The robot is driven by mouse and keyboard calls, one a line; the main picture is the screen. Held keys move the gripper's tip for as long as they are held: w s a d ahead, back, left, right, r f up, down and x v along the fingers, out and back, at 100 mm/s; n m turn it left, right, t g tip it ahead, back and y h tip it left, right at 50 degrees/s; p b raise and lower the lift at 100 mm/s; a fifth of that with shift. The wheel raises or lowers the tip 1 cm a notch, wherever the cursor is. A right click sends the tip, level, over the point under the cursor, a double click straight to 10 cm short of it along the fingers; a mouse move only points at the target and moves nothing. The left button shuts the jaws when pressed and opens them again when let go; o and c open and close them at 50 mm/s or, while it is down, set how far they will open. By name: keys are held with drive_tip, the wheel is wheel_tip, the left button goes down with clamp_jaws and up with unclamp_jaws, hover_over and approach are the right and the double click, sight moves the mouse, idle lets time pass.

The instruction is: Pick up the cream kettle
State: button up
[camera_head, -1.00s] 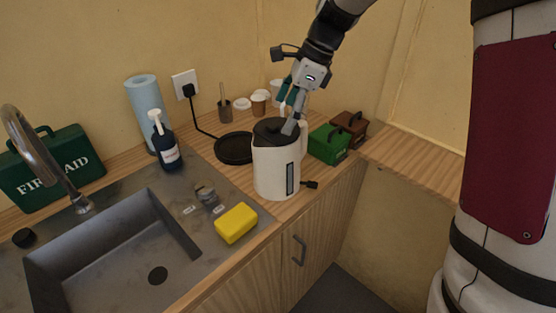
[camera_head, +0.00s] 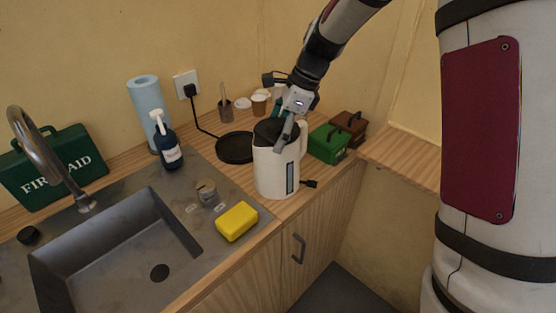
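The cream kettle (camera_head: 270,176) stands upright on the wooden counter, right of the sink. It has a dark lid, a cream handle (camera_head: 304,142) on its right side and a dark level window on its front. My gripper (camera_head: 284,146) is at the top of the kettle, pointing down, with a grey finger in front of the lid and close to the handle. The far finger is hidden, so I cannot tell whether the gripper is open or shut, or whether it touches the kettle.
A black round base (camera_head: 235,148) with a cord to the wall socket lies behind left. Green (camera_head: 328,144) and brown (camera_head: 349,126) boxes stand close right of the kettle. A yellow sponge (camera_head: 237,221) lies front left, by the sink (camera_head: 120,243). Cups (camera_head: 259,104) stand behind.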

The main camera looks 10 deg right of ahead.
drive_tip(key=c, duration=0.3)
drive_tip(key=shift+r, duration=0.2)
